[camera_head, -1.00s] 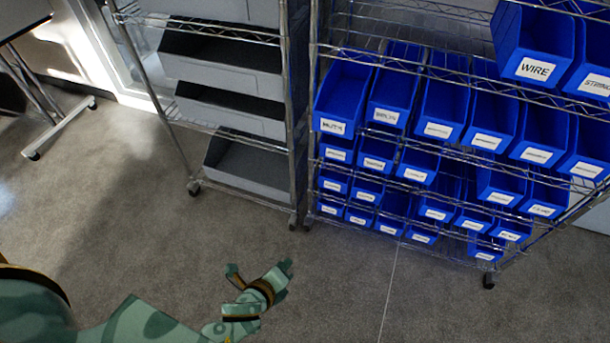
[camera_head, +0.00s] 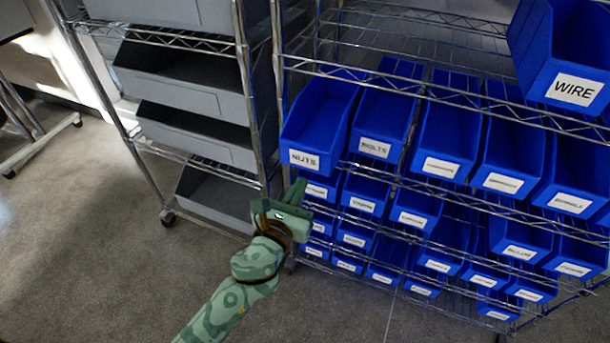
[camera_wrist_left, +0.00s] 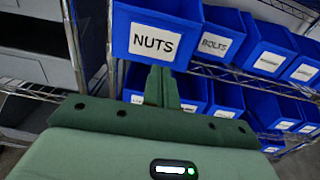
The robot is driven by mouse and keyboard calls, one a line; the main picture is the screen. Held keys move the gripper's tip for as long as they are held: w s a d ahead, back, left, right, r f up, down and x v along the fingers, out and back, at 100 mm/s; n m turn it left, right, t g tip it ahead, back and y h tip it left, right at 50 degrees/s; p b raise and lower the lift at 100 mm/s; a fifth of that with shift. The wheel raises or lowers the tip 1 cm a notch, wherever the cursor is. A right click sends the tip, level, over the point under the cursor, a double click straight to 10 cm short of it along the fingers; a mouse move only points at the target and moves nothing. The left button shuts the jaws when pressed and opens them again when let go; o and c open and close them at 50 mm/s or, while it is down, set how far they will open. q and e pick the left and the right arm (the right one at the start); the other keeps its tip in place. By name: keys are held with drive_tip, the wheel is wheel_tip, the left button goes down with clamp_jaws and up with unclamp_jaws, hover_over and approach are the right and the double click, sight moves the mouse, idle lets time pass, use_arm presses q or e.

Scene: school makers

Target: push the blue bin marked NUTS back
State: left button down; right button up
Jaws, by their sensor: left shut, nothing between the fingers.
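The blue bin marked NUTS (camera_head: 305,142) stands at the left end of a shelf row, its label facing me. Its front looks a little forward of the BOLTS bin (camera_head: 383,118) beside it. The NUTS bin also shows at the top of the left wrist view (camera_wrist_left: 150,22). My left gripper (camera_head: 294,192) is shut and empty, just below and in front of the NUTS bin's front. In the left wrist view its fingers (camera_wrist_left: 162,84) point at the area under the label; I cannot tell whether they touch the bin. My right gripper is not in view.
A wire rack holds several blue bins, with a WIRE bin (camera_head: 570,65) on the upper shelf. The rack's metal post (camera_head: 277,80) stands just left of the NUTS bin. A second rack with grey bins (camera_head: 190,95) is at the left. The floor (camera_head: 90,270) in front is clear.

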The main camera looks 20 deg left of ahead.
sight(310, 167)
use_arm(q)
drive_tip(key=w, duration=0.2)
drive_tip(key=shift+w+f+b, duration=0.1)
drive_tip(key=shift+w+b, duration=0.2)
drive_tip(key=shift+w, duration=0.7)
drive_tip(key=w, duration=0.8)
drive_tip(key=shift+w+b, duration=0.2)
drive_tip(key=shift+b, duration=0.1)
drive_tip(key=shift+w, duration=0.35)
